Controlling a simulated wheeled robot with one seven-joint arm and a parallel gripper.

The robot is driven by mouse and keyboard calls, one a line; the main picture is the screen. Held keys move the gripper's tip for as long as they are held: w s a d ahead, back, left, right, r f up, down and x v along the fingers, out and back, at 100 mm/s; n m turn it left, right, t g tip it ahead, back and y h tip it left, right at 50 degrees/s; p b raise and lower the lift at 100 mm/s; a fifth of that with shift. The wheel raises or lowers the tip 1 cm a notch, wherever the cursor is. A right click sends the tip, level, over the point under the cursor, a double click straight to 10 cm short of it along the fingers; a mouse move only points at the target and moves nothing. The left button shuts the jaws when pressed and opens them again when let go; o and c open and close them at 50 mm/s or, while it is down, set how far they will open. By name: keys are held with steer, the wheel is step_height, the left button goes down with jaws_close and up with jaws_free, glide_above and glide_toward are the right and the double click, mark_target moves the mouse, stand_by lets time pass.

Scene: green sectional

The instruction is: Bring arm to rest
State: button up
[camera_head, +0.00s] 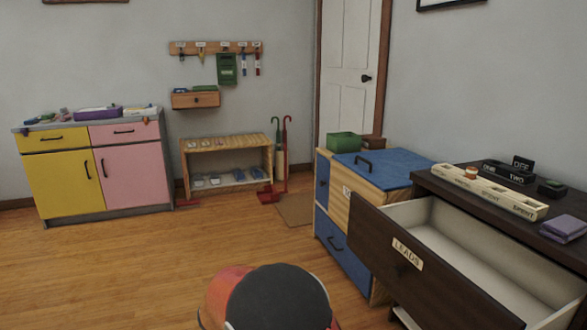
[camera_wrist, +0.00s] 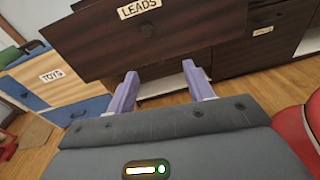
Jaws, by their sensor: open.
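My gripper (camera_wrist: 162,86) shows in the wrist view with its two pale purple fingers spread apart and nothing between them. It is in front of the dark brown drawer labelled LEADS (camera_wrist: 170,35), apart from it as far as I can tell. In the head view that drawer (camera_head: 405,262) is pulled out and its visible inside is empty. A red and dark rounded part of my own body shows at the bottom of the head view; my fingers are not visible there.
The open drawer juts out from the dark cabinet (camera_head: 560,208) at right. A blue-topped wooden toy chest (camera_head: 385,170) stands beside it. A yellow and pink cabinet (camera_head: 95,172) and a low shelf (camera_head: 228,150) stand at the back. The wooden floor (camera_head: 150,265) at left is clear.

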steer(key=s+d+r+m+g+y, duration=0.2)
steer(key=s+d+m+y, duration=0.2)
steer(key=s+d+m, duration=0.15)
steer(key=s+d+r+m+g+y, duration=0.2)
steer(key=s+d+m+g+y, duration=0.15)
steer(key=s+d, duration=0.2)
steer(key=s+r+m+t+y, duration=0.2)
steer(key=s+m+t+y, duration=0.4)
steer(key=s+m, duration=0.5)
steer(key=s+y, duration=0.1)
steer(key=y, duration=0.1)
steer(key=shift+r+m+y, duration=0.3)
steer(key=shift+r+y, duration=0.05)
steer(key=shift+r, duration=0.05)
steer(key=shift+t, duration=0.25)
